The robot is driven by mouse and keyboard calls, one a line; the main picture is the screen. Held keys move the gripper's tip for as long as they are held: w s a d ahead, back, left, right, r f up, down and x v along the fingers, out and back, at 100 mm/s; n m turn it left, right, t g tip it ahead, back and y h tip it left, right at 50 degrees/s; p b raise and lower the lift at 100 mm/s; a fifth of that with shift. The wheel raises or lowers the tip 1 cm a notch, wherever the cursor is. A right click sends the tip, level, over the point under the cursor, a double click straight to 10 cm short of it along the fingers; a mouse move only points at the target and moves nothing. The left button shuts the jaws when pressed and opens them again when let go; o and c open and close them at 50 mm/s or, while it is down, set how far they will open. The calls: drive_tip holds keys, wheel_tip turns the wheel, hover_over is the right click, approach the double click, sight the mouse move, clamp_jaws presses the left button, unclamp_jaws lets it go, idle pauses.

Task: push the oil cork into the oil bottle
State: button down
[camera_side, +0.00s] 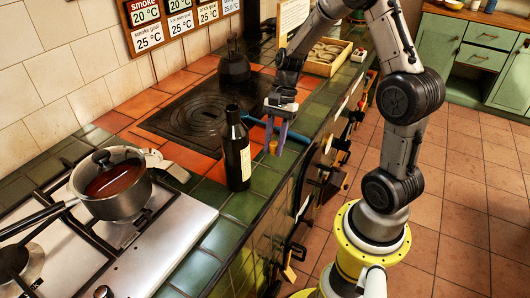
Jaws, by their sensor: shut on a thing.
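The dark oil bottle (236,152) with a pale label stands upright on the green tiles near the counter's front edge. Its mouth is at the top of the neck, and no cork shows in it. My gripper (275,142) points down to the right of the bottle, apart from it in the picture. It is shut on the oil cork (273,147), a small tan piece low between the fingers. The cork appears lower in the picture than the bottle's mouth. Whether the cork touches the tiles is hard to tell.
A blue bar (256,121) lies behind my gripper. A dark round hotplate (198,116) and a black kettle (233,68) are behind the bottle. A lidded saucepan (112,190) sits on the steel hob (150,225) at left. A wooden tray (326,64) is farther back.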

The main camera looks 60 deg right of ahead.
drive_tip(key=s+a+r, duration=0.3)
drive_tip(key=s+r, duration=0.2)
drive_tip(key=s, duration=0.4)
drive_tip(key=w+a+r, duration=0.2)
drive_tip(key=w+r, duration=0.6)
drive_tip(key=r, duration=0.2)
drive_tip(key=w+a+r+m, duration=0.1)
drive_tip(key=w+a+r, duration=0.2)
drive_tip(key=w+r, duration=0.4)
wheel_tip(320, 180, up, 3)
drive_tip(key=shift+w+f, duration=0.1)
drive_tip(key=shift+w, duration=0.25)
drive_tip(key=shift+a, duration=0.1)
drive_tip(key=shift+f, duration=3.05)
drive_tip(key=shift+f, duration=1)
drive_tip(key=shift+r, duration=0.2)
